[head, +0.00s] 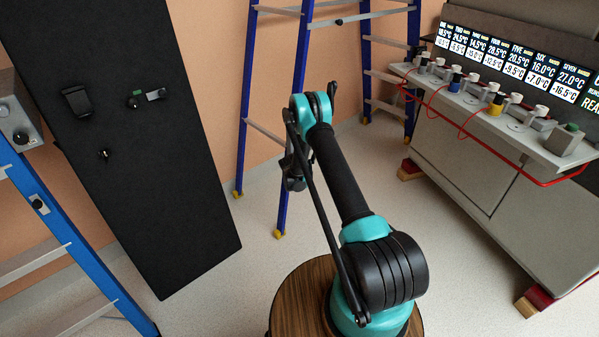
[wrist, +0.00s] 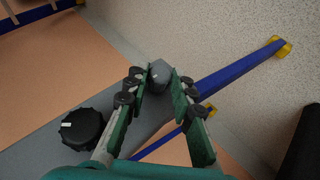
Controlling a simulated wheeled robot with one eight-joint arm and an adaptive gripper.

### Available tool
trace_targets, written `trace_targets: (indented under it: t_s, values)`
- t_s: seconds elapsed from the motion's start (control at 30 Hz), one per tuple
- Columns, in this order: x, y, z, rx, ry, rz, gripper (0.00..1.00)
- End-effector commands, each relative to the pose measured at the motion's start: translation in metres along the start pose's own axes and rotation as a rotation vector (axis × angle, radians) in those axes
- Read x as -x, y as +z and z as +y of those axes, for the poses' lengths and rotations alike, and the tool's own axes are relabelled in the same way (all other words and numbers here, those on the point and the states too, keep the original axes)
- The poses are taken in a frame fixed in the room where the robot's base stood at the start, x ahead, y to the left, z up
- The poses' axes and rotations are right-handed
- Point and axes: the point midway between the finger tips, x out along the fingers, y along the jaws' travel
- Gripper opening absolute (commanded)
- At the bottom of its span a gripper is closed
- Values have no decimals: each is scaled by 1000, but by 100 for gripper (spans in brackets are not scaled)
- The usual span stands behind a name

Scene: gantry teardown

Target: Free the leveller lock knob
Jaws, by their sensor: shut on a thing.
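My gripper (wrist: 158,95) shows in the wrist view with its two green-padded fingers on either side of a small dark grey knob (wrist: 159,73) with a pale mark. The fingers are shut on it. A larger black ribbed knob (wrist: 83,128) with a white mark sits on a grey plate (wrist: 42,156) at lower left, apart from the fingers. I cannot tell by label which is the leveller lock knob. In the head view my gripper (head: 294,172) is a dark shape beside the blue ladder (head: 290,130), mostly hidden by my arm; the held knob cannot be made out there.
A black panel (head: 120,200) with a handle and knobs stands at left. Another blue ladder (head: 75,240) is at the left edge. A grey console (head: 480,170) with displays, several knobs and a red cable stands at right. Pale floor (head: 450,270) is clear between my base and the console.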

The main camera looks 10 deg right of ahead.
Motion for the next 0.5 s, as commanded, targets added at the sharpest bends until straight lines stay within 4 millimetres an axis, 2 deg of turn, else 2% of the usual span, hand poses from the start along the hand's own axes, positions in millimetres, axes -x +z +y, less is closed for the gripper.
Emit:
trace_targets:
  t_s: [0.23,0.27,0.4,0.5]
  values:
    - [0,0,0,0,-1,0,0]
    - [0,0,0,0,-1,0,28]
    - [0,0,0,0,-1,0,45]
    - [0,0,0,0,-1,0,45]
